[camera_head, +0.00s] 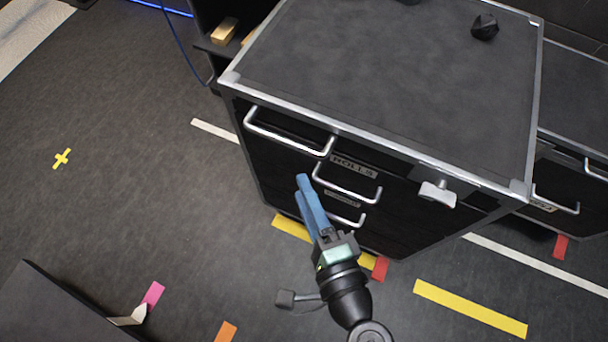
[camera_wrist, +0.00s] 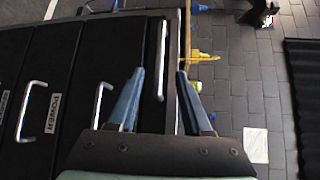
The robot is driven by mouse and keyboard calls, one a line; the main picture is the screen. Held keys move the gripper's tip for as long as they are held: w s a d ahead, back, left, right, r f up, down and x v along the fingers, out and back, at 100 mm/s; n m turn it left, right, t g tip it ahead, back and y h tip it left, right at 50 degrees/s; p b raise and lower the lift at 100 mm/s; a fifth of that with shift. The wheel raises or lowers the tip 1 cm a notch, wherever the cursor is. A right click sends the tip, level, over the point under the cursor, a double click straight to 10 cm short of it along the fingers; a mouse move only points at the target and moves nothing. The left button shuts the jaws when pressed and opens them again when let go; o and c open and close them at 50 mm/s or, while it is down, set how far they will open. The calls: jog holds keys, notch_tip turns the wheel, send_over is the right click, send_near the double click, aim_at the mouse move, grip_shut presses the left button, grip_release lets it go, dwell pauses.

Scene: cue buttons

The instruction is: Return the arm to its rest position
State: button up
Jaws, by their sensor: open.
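My gripper (camera_head: 308,196) has blue fingers and is in front of the black cabinet (camera_head: 400,70) in the head view, near its drawer handles. In the wrist view my gripper (camera_wrist: 160,88) shows its two blue fingers apart with nothing held between them. A silver drawer handle (camera_wrist: 162,60) lies beyond the fingers in that view. Whether the fingers touch the cabinet cannot be told.
The cabinet has several drawers with silver bar handles (camera_head: 290,135) and a silver latch (camera_head: 437,193). A dark faceted object (camera_head: 484,27) sits on its top. A dark panel (camera_head: 50,310) stands at lower left. The floor at left is mostly clear.

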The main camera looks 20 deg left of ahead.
jog(key=shift+w+r, duration=0.1)
jog(key=w+d+r+n+t+h+p, duration=0.1)
jog(key=w+r+n+t+h+p, duration=0.3)
jog(key=r, duration=0.6)
jog(key=w+d+r+n+y, duration=0.1)
jog(key=w+r+n, duration=0.1)
jog(key=w+r, duration=0.65)
jog(key=w+d+r+n+t+h+p, duration=0.2)
jog(key=w+r+n, duration=0.1)
jog(key=r, duration=1)
jog(key=s+d+r+t+h+p, duration=0.1)
jog(key=s+r+t+h, duration=0.1)
jog(key=r, duration=0.9)
jog(key=s+d+r+n+t+h+p, duration=0.1)
jog(key=s+r+t, duration=0.3)
jog(key=r, duration=0.7)
jog(key=s+d+r+t+h+p, duration=0.2)
jog(key=s+r+t+h, duration=0.1)
jog(key=r, duration=0.8)
jog(key=shift+r+n+t, duration=0.15)
jog(key=shift+n+t, duration=0.15)
jog(key=shift+n, duration=0.1)
jog(key=shift+s, duration=0.15)
